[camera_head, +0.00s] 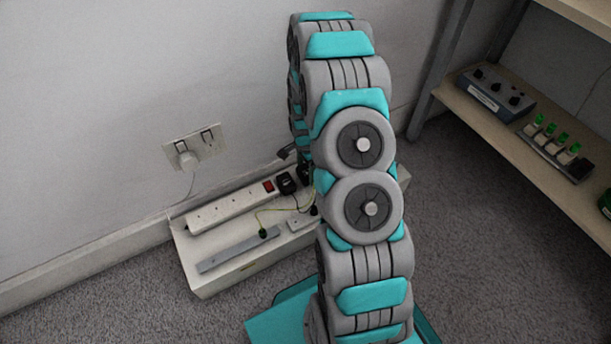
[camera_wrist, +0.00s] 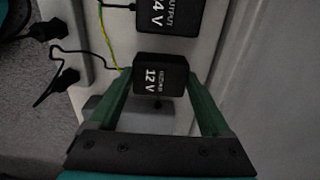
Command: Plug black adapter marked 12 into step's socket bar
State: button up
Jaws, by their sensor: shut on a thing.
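The black adapter marked 12 V (camera_wrist: 160,76) is between the green fingers of my gripper (camera_wrist: 158,88) in the wrist view. The gripper is shut on it, with the printed face toward the camera. My arm hides the gripper and this adapter in the head view. The white socket bar (camera_head: 232,206) lies along the back of the low white step (camera_head: 205,284), with a red switch (camera_head: 268,186) near its right end. I cannot tell whether the held adapter touches anything beneath it.
A second black adapter (camera_wrist: 168,14), its marking partly cut off, lies beyond the held one, with a black cable and a yellow-green wire (camera_wrist: 106,40). A grey strip (camera_head: 238,250) lies at the step's front. A wall socket (camera_head: 192,148) and a wooden shelf (camera_head: 500,125) flank the step.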

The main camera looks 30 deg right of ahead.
aim_at(305, 171)
jog(key=shift+r+p, duration=0.35)
jog(key=shift+r, duration=1.9)
jog(key=shift+a, duration=0.1)
jog(key=shift+s+a+f+p, duration=0.1)
jog(key=shift+a+p, duration=0.3)
jog(key=shift+a, duration=5.8)
jog(key=shift+s+a+p, duration=0.1)
jog(key=shift+a+p, duration=0.3)
jog(key=shift+a, duration=5.75)
jog(key=shift+f+p, duration=0.35)
jog(key=shift+f, duration=0.65)
